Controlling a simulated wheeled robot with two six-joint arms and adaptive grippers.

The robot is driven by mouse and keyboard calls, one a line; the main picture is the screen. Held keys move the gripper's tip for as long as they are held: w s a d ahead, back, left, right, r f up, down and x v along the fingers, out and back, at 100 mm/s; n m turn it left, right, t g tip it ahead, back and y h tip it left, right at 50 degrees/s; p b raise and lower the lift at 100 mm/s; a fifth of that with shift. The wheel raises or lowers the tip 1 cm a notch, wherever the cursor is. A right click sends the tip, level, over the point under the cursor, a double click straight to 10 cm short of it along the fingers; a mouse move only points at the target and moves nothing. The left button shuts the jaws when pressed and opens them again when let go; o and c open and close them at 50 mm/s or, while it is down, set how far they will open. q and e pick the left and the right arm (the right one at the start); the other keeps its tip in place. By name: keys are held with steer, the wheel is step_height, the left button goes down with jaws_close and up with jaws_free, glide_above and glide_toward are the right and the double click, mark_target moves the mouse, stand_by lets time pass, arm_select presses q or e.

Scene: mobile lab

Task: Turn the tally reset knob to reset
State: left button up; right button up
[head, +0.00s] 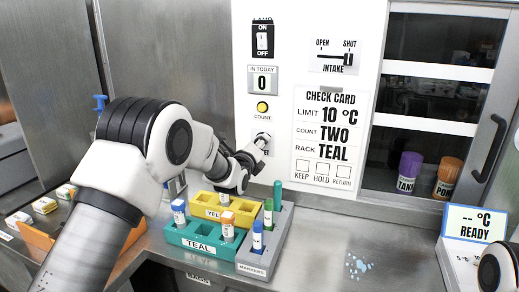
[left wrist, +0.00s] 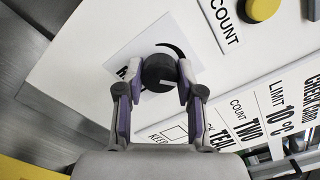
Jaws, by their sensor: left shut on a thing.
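The tally reset knob (left wrist: 157,70) is dark and round, on a white label plate (left wrist: 125,50) with a curved black mark beside it. My left gripper (left wrist: 158,84) is shut on the knob, with a finger on each side. A short pale pointer line shows on the knob's face. In the head view the knob (head: 263,138) is partly hidden by my left gripper (head: 254,152), as is its label. The tally window (head: 262,81) above, marked IN TODAY, reads 0. My right gripper is not in view.
A yellow COUNT button (head: 262,106) sits just above the knob. The ON/OFF switch (head: 263,40), INTAKE slider (head: 348,59) and check card (head: 331,120) are on the same panel. Below stand a teal rack (head: 205,248), yellow rack (head: 245,212) and grey marker rack (head: 262,262).

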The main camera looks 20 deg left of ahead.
arm_select(q)
steer(key=shift+f+m+b, duration=0.1)
steer(key=shift+m+b, duration=0.25)
steer(key=shift+m, duration=0.65)
steer(key=o, duration=1.2)
steer(key=shift+c, duration=0.2)
steer(key=s, duration=1.2)
steer(key=shift+a, duration=0.2)
